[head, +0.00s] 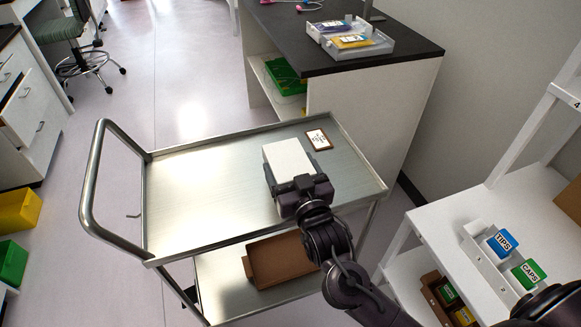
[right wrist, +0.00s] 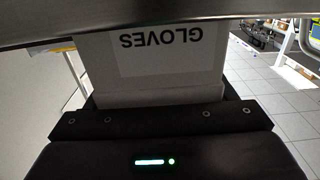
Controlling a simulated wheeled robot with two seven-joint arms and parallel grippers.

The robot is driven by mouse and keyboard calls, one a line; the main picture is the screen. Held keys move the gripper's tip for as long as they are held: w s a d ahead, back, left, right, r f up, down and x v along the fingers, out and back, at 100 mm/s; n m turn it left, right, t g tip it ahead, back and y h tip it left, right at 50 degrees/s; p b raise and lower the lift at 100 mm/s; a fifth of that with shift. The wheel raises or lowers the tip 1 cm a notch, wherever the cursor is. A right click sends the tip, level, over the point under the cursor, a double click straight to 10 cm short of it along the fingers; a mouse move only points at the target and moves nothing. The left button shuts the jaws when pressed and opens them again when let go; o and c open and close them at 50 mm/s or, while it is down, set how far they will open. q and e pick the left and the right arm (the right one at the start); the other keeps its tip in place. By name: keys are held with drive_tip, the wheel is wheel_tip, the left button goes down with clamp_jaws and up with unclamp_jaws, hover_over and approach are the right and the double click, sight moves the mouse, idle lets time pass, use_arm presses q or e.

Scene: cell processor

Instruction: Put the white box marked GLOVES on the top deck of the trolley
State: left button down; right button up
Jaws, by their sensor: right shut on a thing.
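The white GLOVES box (head: 288,156) is over the right half of the trolley's steel top deck (head: 200,190). My right gripper (head: 292,172) is shut on the box, with its dark fingers at the box's sides and its body at the near end. In the right wrist view the box (right wrist: 155,75) sits in the jaws, and the word GLOVES reads upside down. A grey metal surface crosses the top of that view, close to the box. I cannot tell whether the box touches the deck. My left gripper is not in view.
A small framed label (head: 319,140) lies on the deck beyond the box. The deck's left half is bare. A brown tray (head: 280,262) is on the lower shelf. A dark-topped counter (head: 400,57) stands behind, and a white rack (head: 450,215) with bins stands at right.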

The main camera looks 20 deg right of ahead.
drive_tip(key=o, duration=1.4)
drive_tip(key=shift+f, duration=0.15)
drive_tip(key=shift+r, duration=0.2)
drive_tip(key=s, duration=0.4)
drive_tip(key=shift+s+f, duration=0.1)
drive_tip(key=shift+f, duration=0.1)
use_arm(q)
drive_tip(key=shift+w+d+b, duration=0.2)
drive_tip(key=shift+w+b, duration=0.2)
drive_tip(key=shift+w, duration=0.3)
use_arm(e)
drive_tip(key=s, duration=0.8)
drive_tip(key=shift+d+r, duration=0.15)
drive_tip(key=shift+d, duration=0.05)
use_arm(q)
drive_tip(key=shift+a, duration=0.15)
use_arm(e)
drive_tip(key=shift+w, duration=0.1)
